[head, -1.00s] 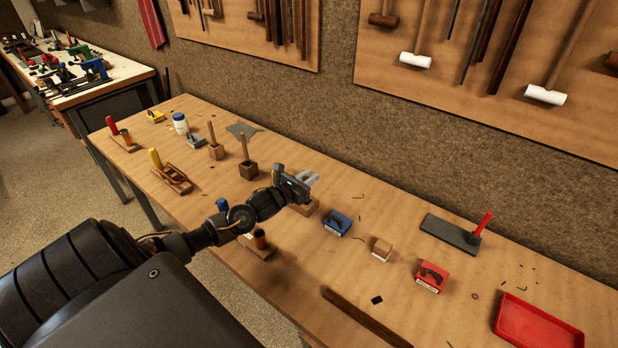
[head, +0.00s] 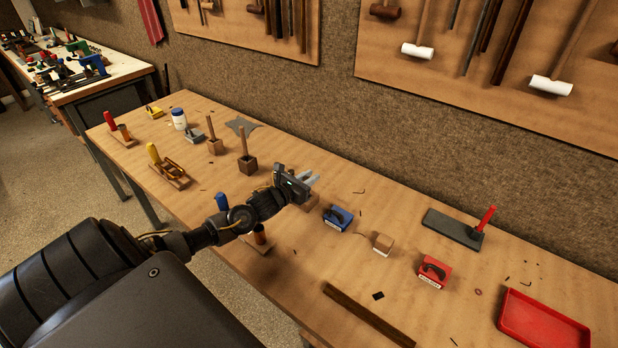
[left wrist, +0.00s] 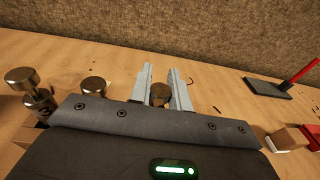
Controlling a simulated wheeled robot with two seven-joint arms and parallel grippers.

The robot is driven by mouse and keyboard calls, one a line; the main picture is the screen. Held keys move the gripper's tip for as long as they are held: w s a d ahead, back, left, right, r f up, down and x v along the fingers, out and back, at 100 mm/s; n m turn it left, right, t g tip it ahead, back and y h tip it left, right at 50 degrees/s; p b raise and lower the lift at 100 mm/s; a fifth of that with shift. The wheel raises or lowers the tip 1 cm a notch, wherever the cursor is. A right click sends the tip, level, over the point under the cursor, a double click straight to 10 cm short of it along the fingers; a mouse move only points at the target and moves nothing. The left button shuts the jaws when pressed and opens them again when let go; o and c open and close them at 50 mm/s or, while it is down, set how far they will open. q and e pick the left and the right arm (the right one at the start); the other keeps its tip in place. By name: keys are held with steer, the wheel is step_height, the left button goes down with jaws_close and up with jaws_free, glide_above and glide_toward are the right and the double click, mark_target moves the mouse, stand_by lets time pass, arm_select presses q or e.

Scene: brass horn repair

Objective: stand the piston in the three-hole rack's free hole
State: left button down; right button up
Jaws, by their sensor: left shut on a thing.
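My left gripper (head: 312,180) is over the workbench, left of the blue block. In the left wrist view its fingers (left wrist: 160,88) are shut on a dark brownish round piece (left wrist: 160,95), seen from its top end. I take it for the piston; its lower part is hidden. Two silver metal knobs, one at the far left (left wrist: 22,78) and one nearer the fingers (left wrist: 95,88), stand left of the gripper. A wooden block (head: 311,203), likely the rack, shows only partly beneath the gripper in the head view. Its holes are hidden, so I cannot tell whether the piece touches it.
Right of the gripper are a blue block (head: 338,217), a small wooden block (head: 382,243) and a red block (head: 433,271). A red tray (head: 545,325) lies at the right. Wooden blocks with upright sticks (head: 247,163) stand behind left. A dark strip (head: 368,316) lies along the front edge.

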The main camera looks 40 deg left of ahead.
arm_select(q)
steer(key=shift+f, duration=0.15)
steer(key=c, duration=1.2)
jaws_free()
steer(key=shift+c, duration=0.2)
steer(key=shift+s, duration=0.25)
steer(key=s+r+b, duration=0.1)
steer(key=s+b, duration=0.1)
steer(key=s, duration=0.8)
steer(key=shift+s+a+r, duration=0.15)
steer(key=shift+a+r, duration=0.05)
steer(key=shift+a, duration=0.1)
